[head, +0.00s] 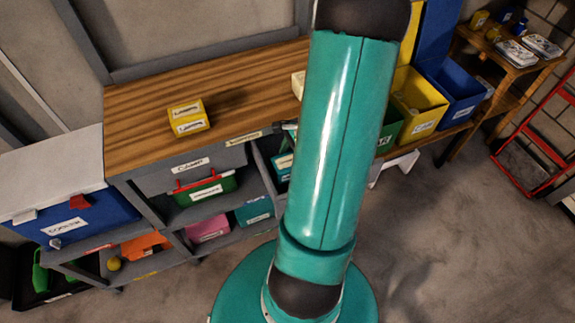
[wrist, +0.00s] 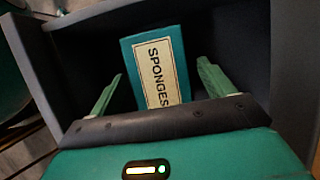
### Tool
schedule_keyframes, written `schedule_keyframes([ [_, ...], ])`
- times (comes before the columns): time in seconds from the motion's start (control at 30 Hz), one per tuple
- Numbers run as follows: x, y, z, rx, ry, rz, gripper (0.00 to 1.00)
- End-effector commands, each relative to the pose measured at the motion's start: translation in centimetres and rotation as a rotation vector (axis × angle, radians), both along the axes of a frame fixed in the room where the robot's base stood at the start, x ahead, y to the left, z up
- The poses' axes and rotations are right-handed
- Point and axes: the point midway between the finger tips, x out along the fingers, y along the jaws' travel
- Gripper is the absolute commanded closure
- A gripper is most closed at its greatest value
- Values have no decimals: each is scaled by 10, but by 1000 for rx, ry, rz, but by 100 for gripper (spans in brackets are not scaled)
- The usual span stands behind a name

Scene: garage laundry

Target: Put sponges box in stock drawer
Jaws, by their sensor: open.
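The sponges box (wrist: 172,42) is teal with a cream label reading SPONGES. In the wrist view it lies inside a dark grey drawer or compartment (wrist: 235,45), with the drawer's walls around it. My gripper (wrist: 160,72) is open, with one green finger on each side of the box and a gap to each. The near end of the box is hidden by my gripper's body. In the head view a teal labelled box (head: 284,164) shows in a grey open compartment (head: 262,172), partly hidden by my arm. I cannot read a stock label on the drawer.
A yellow box (head: 188,118) stands on the wooden worktop (head: 135,110). Below are a CAMP drawer (head: 190,172), a green bin (head: 203,191), a pink box (head: 208,228) and a teal box (head: 255,211). A blue cooler (head: 100,222) stands left.

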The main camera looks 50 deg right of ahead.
Motion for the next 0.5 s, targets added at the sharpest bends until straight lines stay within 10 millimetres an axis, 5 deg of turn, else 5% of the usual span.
schedule_keyframes([
  [0.3, -13, -23, 63, -5, -2, 2, 18],
  [0.5, -17, -29, 81, -1, 0, 2, 18],
])
